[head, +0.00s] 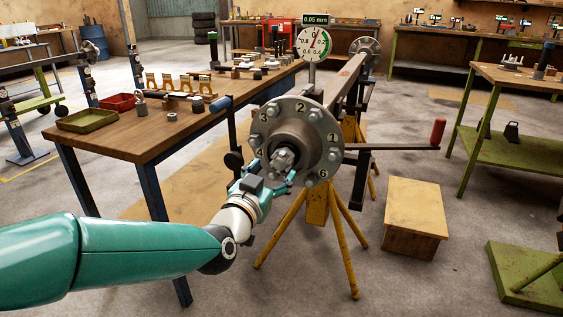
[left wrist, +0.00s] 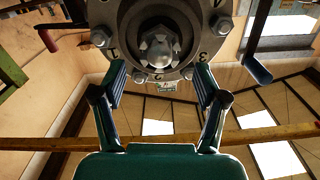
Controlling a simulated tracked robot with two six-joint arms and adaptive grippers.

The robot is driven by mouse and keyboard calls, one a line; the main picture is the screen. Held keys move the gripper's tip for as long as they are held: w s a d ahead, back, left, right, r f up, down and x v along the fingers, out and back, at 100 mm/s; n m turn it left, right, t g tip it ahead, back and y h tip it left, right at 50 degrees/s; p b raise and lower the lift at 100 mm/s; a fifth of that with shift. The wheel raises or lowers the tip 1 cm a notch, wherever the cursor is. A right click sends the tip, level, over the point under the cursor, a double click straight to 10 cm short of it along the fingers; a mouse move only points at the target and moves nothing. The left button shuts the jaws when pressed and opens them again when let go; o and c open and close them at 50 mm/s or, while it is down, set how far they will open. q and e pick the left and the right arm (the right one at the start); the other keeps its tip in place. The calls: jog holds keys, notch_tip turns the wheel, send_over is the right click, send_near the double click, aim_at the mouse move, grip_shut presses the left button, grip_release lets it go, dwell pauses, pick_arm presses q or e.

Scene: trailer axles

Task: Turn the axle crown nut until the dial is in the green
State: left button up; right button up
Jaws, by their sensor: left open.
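The crown nut (head: 284,160) sits at the centre of the axle's round hub flange (head: 318,140), which has numbered bolts around it. The nut also shows in the left wrist view (left wrist: 158,46), at the top middle. My left gripper (head: 272,182) is open just in front of the nut. In the left wrist view its two fingers (left wrist: 160,82) stand apart, below the nut on either side, with nothing between them. The dial (head: 313,42) stands above the hub; its display (head: 315,20) reads 0.05 mm. Its red needle points nearly straight up; its coloured zone is too small to judge.
A wooden workbench (head: 150,130) with trays and parts stands left of the hub. A yellow stand (head: 318,205) carries the axle. A bar with a red grip (head: 437,131) sticks out to the right. A wooden box (head: 415,212) lies on the floor at right.

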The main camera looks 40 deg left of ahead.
aim_at(279, 164)
pick_arm(q)
jog(key=x, duration=0.5)
jog(key=shift+w, duration=0.45)
jog(key=shift+c, duration=0.3)
jog(key=shift+b, duration=0.3)
jog(key=c, duration=1.1)
